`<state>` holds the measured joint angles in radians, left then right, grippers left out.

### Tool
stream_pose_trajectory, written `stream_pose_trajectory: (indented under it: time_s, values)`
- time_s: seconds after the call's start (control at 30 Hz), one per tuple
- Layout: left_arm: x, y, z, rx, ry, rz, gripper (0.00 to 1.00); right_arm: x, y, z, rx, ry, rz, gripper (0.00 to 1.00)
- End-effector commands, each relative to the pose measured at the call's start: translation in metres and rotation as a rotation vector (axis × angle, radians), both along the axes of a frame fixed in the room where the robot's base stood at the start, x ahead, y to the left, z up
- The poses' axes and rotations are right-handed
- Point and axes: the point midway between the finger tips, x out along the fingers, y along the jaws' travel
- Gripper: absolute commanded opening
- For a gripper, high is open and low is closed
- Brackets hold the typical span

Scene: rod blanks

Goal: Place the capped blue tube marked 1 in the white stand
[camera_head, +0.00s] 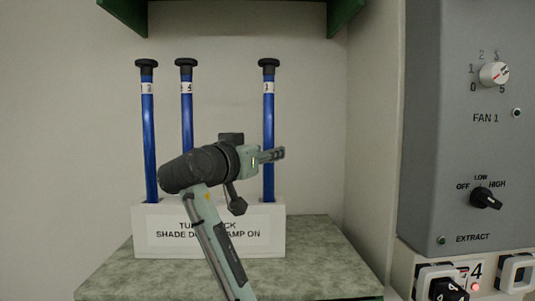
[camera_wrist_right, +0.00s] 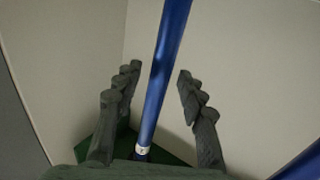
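The white stand (camera_head: 208,244) sits on a speckled green-grey shelf and holds three upright blue tubes with black caps. The right-hand tube (camera_head: 268,112) has a white label that looks like 1, though it is small. The middle tube's (camera_head: 187,110) label looks like 5; the left tube's (camera_head: 149,130) label is unclear. My right gripper (camera_head: 276,154) is at the right-hand tube, about mid-height. In the right wrist view its fingers (camera_wrist_right: 160,74) are open, one on each side of a blue tube (camera_wrist_right: 165,70), with gaps on both sides. My left gripper is not in view.
A green overhead shelf (camera_head: 235,5) is above the tubes. A grey control panel (camera_head: 460,130) with knobs stands on the right, beside the wall. The shelf surface (camera_head: 325,260) right of the stand is clear.

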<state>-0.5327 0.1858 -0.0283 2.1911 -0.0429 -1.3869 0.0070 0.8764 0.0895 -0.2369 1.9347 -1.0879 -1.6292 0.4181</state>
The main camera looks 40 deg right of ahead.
Motion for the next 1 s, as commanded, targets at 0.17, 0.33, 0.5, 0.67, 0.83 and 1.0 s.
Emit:
stream_pose_trajectory:
  time_s: [0.17,0.33,0.5,0.67,0.83,1.0]
  values:
    - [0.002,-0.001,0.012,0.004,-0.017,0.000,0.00,-0.019,0.036,-0.003,0.004,-0.001,0.006,0.40]
    - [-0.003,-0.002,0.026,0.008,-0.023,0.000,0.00,-0.036,0.066,-0.002,0.004,0.000,0.004,0.40]
    - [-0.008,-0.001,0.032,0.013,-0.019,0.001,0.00,-0.048,0.085,-0.001,0.002,0.000,0.002,0.40]
    - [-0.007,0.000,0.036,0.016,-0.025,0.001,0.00,-0.052,0.092,-0.001,0.001,0.000,0.001,0.40]
    - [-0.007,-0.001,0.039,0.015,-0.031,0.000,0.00,-0.052,0.092,-0.001,0.001,0.000,0.000,0.40]
    - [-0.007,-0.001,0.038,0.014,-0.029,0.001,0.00,-0.052,0.092,-0.001,0.001,0.000,0.000,0.40]
